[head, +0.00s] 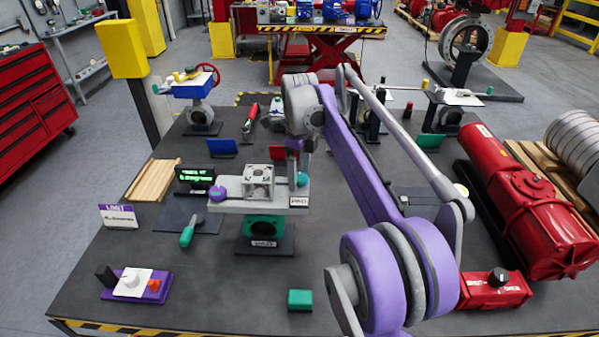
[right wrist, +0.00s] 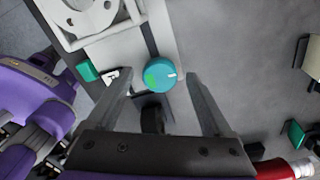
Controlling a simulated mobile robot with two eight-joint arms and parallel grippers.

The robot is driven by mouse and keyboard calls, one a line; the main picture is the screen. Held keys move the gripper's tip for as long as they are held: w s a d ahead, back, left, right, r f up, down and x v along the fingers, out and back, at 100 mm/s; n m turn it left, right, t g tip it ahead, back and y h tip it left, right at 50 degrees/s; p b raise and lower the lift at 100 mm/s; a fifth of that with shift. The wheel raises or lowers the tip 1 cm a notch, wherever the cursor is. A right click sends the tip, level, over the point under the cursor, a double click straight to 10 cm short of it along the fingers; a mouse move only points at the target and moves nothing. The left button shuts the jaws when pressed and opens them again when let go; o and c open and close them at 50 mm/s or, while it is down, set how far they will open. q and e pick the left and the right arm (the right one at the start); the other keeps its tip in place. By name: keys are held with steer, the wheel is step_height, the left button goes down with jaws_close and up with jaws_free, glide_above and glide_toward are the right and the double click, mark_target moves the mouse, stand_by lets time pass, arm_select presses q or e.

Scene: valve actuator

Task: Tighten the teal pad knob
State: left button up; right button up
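The teal pad knob (head: 301,180) is at the right end of a pale plate (head: 240,207) on a teal-bodied valve stand (head: 263,226). It also shows in the right wrist view (right wrist: 160,74), round, with a bright green patch and a white mark on top. My right gripper (head: 299,163) is above the knob. In the right wrist view its two fingers (right wrist: 160,84) are spread wide, with the knob between their tips and gaps on both sides. I cannot tell the height between them. My left gripper is not in view.
A grey block (head: 258,181) and a purple knob (head: 217,193) are on the same plate. A green-handled screwdriver (head: 190,232) lies left of the stand. A teal block (head: 300,299) is at the front. A red cylinder actuator (head: 510,195) fills the right side.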

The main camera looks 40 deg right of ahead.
mark_target(300, 177)
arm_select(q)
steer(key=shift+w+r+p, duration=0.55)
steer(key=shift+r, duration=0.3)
arm_select(e)
step_height(300, 177, up, 11)
steer(key=shift+f, duration=0.1)
